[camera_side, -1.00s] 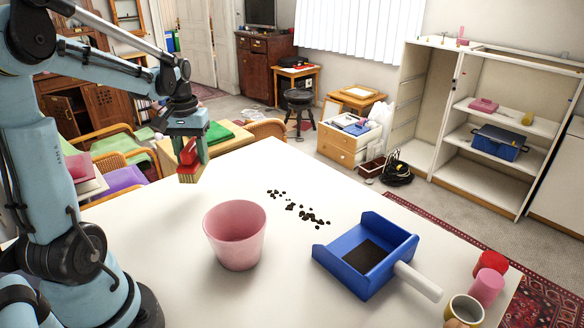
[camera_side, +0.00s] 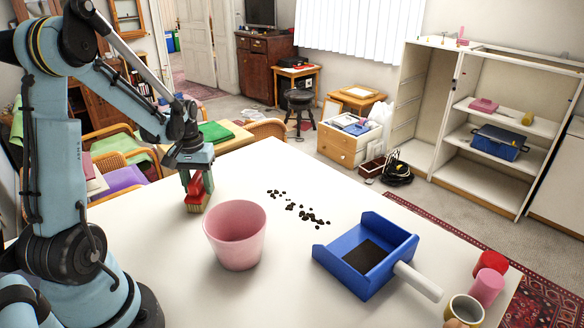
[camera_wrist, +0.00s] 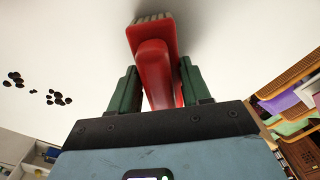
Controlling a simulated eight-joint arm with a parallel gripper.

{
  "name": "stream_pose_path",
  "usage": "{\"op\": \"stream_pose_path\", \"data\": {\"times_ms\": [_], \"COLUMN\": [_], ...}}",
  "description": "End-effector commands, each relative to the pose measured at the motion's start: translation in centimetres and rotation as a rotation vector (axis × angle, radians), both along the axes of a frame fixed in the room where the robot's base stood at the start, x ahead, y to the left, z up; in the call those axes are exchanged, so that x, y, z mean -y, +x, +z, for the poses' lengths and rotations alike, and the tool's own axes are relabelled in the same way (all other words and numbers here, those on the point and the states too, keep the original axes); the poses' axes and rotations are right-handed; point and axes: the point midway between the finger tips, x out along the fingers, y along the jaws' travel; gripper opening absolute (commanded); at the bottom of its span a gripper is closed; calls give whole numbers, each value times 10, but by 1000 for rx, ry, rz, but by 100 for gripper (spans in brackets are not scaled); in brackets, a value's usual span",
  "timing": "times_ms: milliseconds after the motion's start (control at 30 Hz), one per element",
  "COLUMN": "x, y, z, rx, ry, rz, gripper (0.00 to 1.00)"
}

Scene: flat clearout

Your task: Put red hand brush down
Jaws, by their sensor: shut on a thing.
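The red hand brush (camera_side: 197,188) has a red handle and pale bristles. In the side view it is upright, bristles down, at the left of the white table (camera_side: 300,295), behind the pink pot. Its bristles look at or very near the table top; I cannot tell if they touch. My gripper (camera_side: 196,178) is shut on the brush handle from above. In the wrist view the brush (camera_wrist: 153,55) sits between the two green fingers of my gripper (camera_wrist: 158,90), its far end pointing up the picture. The fingers hide part of the handle.
A pink pot (camera_side: 236,238) stands just in front of the brush. Dark crumbs (camera_side: 305,212) lie right of it. A blue dustpan (camera_side: 350,270) holding dark dirt is further right. Red, pink and yellowish cups (camera_side: 487,287) stand near the right edge.

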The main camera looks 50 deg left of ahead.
Motion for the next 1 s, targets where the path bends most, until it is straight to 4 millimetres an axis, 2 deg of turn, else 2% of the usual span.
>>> {"op": "stream_pose_path", "data": {"times_ms": [200,233,400,767,1000], "x": [0,0,0,0,0], "y": [0,0,0,0,0], "z": [-3,-3,-3,2,32], "rx": [0,0,0,0,0], "ry": [0,0,0,0,0], "rz": [0,0,0,0,0], "gripper": [14,50,73,73,73]}}
